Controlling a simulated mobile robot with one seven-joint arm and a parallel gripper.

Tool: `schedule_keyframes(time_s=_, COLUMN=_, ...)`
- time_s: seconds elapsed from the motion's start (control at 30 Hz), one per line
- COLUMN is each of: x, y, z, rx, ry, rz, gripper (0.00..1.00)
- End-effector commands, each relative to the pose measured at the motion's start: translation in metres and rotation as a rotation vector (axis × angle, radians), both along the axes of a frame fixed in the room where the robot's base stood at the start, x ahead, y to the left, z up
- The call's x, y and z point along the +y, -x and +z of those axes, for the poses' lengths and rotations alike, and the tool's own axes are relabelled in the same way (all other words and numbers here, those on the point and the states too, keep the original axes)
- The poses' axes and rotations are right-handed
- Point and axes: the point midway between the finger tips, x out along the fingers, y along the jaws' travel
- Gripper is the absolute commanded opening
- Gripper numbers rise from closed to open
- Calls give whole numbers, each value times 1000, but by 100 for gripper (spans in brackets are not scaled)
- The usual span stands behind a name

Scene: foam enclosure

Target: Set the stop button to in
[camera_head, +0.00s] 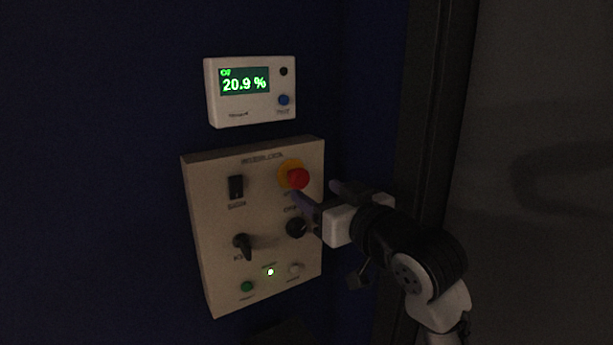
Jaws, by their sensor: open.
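The stop button (298,178) is a red mushroom knob on a yellow ring, at the upper right of a beige control panel (215,270). My gripper (318,192) is just below and to the right of it, with its purple-tipped fingers apart and nothing seen between them. One fingertip lies close to the button's lower edge in the picture; I cannot tell whether it touches. Whether the button is in or out is hard to tell from this angle.
The panel also carries a black rocker switch (236,187), a black lever knob (242,244), a dark round knob (296,227) partly beside my gripper, and a lit indicator (270,271). An oxygen display (245,112) hangs above. A dark post (430,120) stands at right.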

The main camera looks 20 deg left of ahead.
Motion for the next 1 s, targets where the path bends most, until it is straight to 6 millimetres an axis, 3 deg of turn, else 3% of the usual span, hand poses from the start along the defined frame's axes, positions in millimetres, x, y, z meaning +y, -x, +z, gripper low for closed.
schedule_keyframes(time_s=0.1, x=18, y=-14, z=2, rx=4, ry=0, rz=2, gripper=59)
schedule_keyframes(time_s=0.3, x=37, y=-28, z=1, rx=1, ry=-2, rz=1, gripper=59)
schedule_keyframes(time_s=0.7, x=41, y=-32, z=0, rx=0, ry=-1, rz=-1, gripper=58)
schedule_keyframes(time_s=1.0, x=41, y=-32, z=0, rx=0, ry=-1, rz=0, gripper=18)
